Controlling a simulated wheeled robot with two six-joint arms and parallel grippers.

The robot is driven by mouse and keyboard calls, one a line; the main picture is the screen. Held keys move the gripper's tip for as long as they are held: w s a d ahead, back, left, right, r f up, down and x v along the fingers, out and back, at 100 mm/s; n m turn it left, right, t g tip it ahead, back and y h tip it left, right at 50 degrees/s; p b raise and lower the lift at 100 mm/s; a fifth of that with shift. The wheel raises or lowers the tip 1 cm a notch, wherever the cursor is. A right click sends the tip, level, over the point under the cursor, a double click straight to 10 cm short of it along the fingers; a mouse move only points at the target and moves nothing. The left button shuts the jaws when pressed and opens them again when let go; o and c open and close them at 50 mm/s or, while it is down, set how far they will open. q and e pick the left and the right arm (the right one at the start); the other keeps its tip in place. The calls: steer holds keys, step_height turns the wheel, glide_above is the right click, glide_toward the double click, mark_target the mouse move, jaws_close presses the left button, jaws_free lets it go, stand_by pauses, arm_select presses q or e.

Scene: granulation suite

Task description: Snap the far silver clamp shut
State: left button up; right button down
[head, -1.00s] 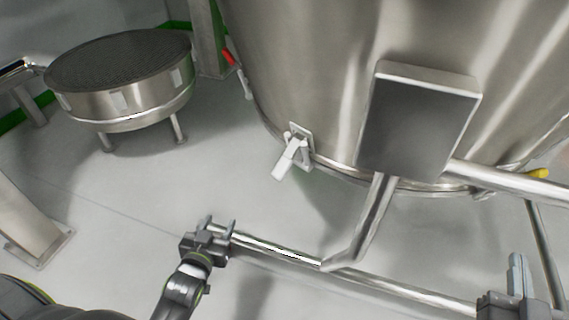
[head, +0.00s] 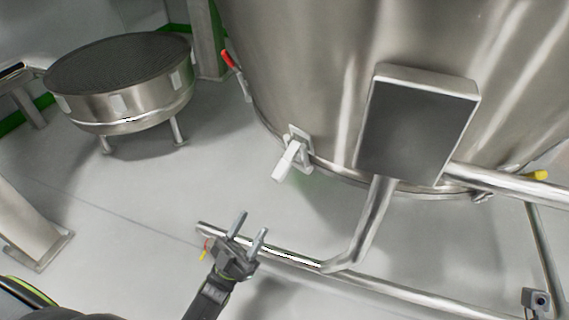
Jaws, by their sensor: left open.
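A silver clamp (head: 291,157) sits on the lower rim of the big steel vessel (head: 300,75). Its pale lever sticks out from the vessel wall and points down to the left, so it stands open. My left gripper (head: 250,228) is open and empty, below and a little left of the clamp, apart from it. Its two fingers point up toward the vessel.
A red-handled clamp (head: 228,59) and a yellow-handled one (head: 537,175) are also on the vessel. A grey box (head: 418,125) juts from its front. A steel rail (head: 300,260) runs low in front. A round sieve unit (head: 125,110) stands at left. Floor between is clear.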

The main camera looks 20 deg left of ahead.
mark_target(287, 161)
arm_select(q)
steer(key=b+x, duration=0.1)
steer(key=x, duration=1.6)
steer(key=shift+a, duration=0.1)
jaws_close()
